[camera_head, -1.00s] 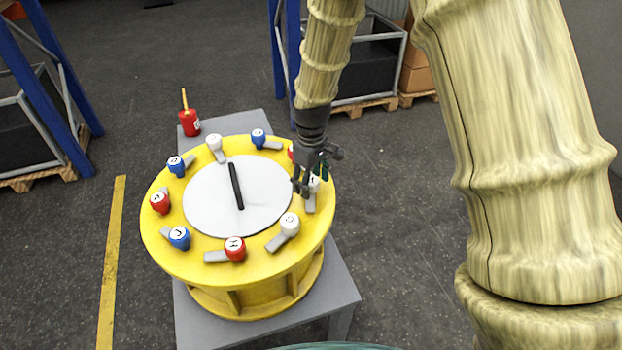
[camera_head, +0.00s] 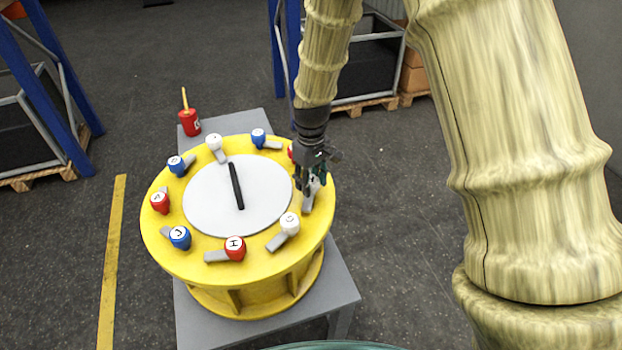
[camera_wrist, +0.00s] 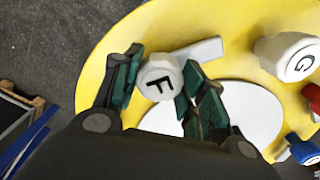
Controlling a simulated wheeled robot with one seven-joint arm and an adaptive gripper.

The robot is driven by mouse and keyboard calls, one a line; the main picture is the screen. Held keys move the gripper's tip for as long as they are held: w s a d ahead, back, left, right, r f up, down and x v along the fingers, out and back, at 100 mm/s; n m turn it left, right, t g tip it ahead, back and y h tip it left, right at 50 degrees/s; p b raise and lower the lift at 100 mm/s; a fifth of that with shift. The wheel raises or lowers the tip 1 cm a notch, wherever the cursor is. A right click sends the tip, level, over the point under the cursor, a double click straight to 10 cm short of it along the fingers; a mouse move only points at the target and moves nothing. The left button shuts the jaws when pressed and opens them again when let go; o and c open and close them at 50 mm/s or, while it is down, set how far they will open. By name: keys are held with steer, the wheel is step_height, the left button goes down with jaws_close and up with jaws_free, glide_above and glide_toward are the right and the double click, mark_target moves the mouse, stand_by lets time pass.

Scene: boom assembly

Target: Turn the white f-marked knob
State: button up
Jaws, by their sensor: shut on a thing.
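The white knob marked F (camera_wrist: 160,80) is between the two fingers of my gripper (camera_wrist: 158,88) in the wrist view, its lettered face towards the camera. The fingers are closed on its sides. A grey lever (camera_wrist: 202,51) sticks out beside the knob on the yellow drum. In the head view my gripper (camera_head: 310,184) is over the right side of the yellow drum (camera_head: 190,268), and its fingers hide most of the F knob. The knob's grey lever (camera_head: 308,202) shows just below the fingers.
A white knob marked G (camera_head: 289,223) and a red knob marked H (camera_head: 235,248) sit nearby on the drum, with several other red, blue and white knobs around the rim. A black bar (camera_head: 236,186) lies on the white disc (camera_head: 210,205). A red container (camera_head: 189,122) stands behind.

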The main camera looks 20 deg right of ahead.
steer(key=m+p, duration=0.1)
steer(key=m, duration=0.3)
steer(key=shift+r, duration=0.1)
steer(key=m, duration=0.4)
steer(key=shift+p, duration=0.3)
steer(key=m+p, duration=0.1)
steer(key=m, duration=0.3)
steer(key=shift+m, duration=0.3)
steer(key=shift+w+m+p, duration=0.1)
steer(key=shift+m+p, duration=0.35)
steer(key=shift+m, duration=1.55)
steer(key=o, duration=1)
step_height(320, 180, up, 12)
steer(key=shift+f, duration=0.1)
